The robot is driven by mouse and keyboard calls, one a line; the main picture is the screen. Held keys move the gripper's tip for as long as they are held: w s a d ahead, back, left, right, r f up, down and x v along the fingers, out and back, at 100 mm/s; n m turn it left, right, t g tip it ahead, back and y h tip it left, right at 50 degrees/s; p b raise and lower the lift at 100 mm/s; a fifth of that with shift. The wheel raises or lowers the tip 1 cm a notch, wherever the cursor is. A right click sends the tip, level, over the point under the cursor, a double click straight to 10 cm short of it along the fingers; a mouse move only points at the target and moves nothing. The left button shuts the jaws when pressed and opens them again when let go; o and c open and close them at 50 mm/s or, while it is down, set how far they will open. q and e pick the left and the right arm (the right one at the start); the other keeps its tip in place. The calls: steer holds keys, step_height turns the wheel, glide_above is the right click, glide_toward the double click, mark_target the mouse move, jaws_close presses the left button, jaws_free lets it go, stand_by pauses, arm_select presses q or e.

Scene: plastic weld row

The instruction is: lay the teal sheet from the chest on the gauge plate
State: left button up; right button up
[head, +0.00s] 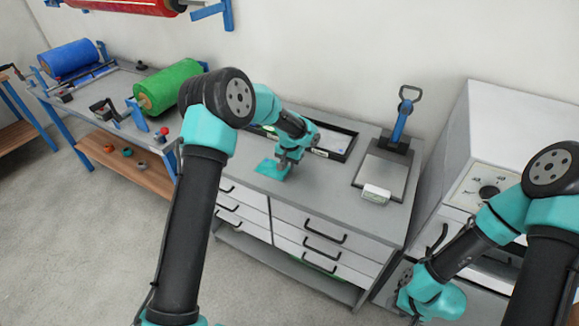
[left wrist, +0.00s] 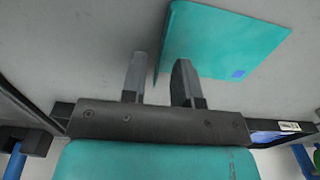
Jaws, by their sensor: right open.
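The teal sheet (head: 270,168) lies on the grey top of the drawer chest (head: 345,210) in the head view. In the left wrist view the sheet (left wrist: 225,40) reaches from the fingers to the upper right. My left gripper (left wrist: 158,82) has its fingers apart at the sheet's edge, one on each side. I cannot tell whether they touch it. It also shows in the head view (head: 285,170). The gauge plate (head: 380,172) is a flat grey plate with a white readout, right on the chest top. My right gripper (head: 412,316) is only partly seen at the bottom, away from the sheet.
A black-framed tray (head: 338,143) stands behind my left gripper. A black stand with a blue handle (head: 400,125) is behind the gauge plate. A white oven-like box (head: 500,140) stands right of the chest. Green (head: 167,86) and blue (head: 70,57) rolls are on the left bench.

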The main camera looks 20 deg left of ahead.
arm_select(q)
step_height(320, 180, up, 12)
steer(key=shift+f, duration=0.2)
stand_by(0.5)
steer(key=shift+a+f, duration=0.1)
